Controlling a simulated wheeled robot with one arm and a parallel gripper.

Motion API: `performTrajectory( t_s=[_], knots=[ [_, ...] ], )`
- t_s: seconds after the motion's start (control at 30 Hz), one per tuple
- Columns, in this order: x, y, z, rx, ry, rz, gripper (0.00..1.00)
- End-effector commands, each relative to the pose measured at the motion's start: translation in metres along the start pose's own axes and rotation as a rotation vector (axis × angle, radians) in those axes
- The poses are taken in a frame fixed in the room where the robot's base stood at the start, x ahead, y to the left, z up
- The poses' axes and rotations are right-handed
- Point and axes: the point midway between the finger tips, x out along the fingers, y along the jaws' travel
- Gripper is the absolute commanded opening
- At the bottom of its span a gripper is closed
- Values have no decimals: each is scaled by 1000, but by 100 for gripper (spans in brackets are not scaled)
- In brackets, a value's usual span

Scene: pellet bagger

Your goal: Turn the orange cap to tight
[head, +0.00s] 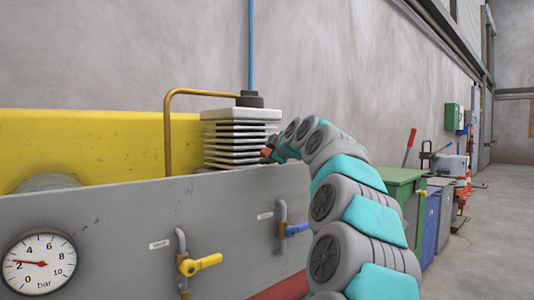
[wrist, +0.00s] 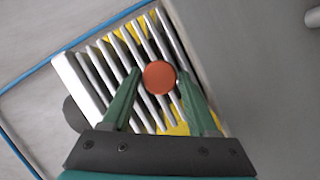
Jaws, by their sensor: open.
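The orange cap (wrist: 159,77) shows as a round disc in the wrist view, in front of the white finned block (wrist: 91,80). My gripper (wrist: 159,80) is open, with one green finger on each side of the cap. The right finger looks very near the cap's edge; I cannot tell whether either finger touches it. In the head view the cap (head: 267,152) is a small orange spot at the right side of the finned block (head: 240,115), at the end of my arm. My fingers are too small to make out there.
A grey panel carries a pressure gauge (head: 40,262), a yellow valve handle (head: 201,264) and a blue valve handle (head: 296,229). A brown bent pipe (head: 168,130) stands left of the finned block. Green and blue bins (head: 402,190) stand right of my arm, with open floor beyond.

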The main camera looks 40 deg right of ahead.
Motion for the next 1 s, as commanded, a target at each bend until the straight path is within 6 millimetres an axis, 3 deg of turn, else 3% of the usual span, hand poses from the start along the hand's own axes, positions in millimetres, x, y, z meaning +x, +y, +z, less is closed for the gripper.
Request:
performTrajectory(
  t_s=[0.37, 0.9, 1.0],
  knots=[
    [7, 1, -1, -1, 1, 2, 60],
    [8, 0, 0, -1, 0, 0, 0],
    [8, 0, 0, -1, 0, 0, 0]
  ],
)
